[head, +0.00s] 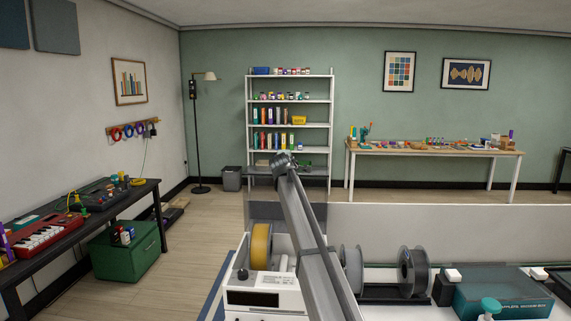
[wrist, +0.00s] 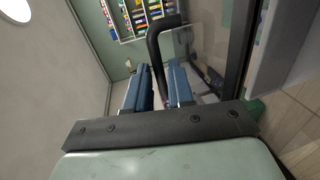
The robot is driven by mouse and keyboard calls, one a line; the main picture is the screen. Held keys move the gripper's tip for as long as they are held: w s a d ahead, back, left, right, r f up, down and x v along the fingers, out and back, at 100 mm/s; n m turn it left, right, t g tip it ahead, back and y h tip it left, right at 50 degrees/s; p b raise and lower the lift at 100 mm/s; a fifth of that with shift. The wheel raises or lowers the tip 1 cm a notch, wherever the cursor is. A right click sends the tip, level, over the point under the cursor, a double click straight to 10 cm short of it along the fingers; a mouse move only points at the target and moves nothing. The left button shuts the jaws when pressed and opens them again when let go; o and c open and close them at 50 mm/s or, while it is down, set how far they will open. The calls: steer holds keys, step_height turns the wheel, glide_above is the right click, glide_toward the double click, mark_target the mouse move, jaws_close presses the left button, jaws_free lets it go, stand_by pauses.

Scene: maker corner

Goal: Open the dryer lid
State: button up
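The dryer (head: 262,299) is a white box with a dark display, low in the middle of the head view. A yellow spool (head: 260,246) sits in it. Its lid (head: 262,211) is a clear tinted panel and looks raised behind the spool, partly hidden by my arm. In the wrist view the dark curved lid handle (wrist: 154,48) runs down between the two blue fingers of my gripper (wrist: 160,80). The fingers are close on both sides of it and look shut on it. The clear lid (wrist: 208,45) shows to the right.
Grey spools (head: 414,270) stand right of the dryer, and a teal box (head: 500,292) stands further right. A low pale partition (head: 440,230) runs behind them. A shelf (head: 289,125) and a table (head: 435,151) stand well back. Open floor lies left of the dryer.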

steer(key=shift+c, duration=0.4)
jaws_close()
steer(key=f+v, duration=0.1)
steer(key=v, duration=0.5)
steer(key=shift+o, duration=0.4)
jaws_free()
steer(key=shift+s+r, duration=0.1)
steer(key=shift+s, duration=0.05)
steer(key=v, duration=1.3)
steer(key=shift+s, duration=0.3)
steer(key=shift+r, duration=0.1)
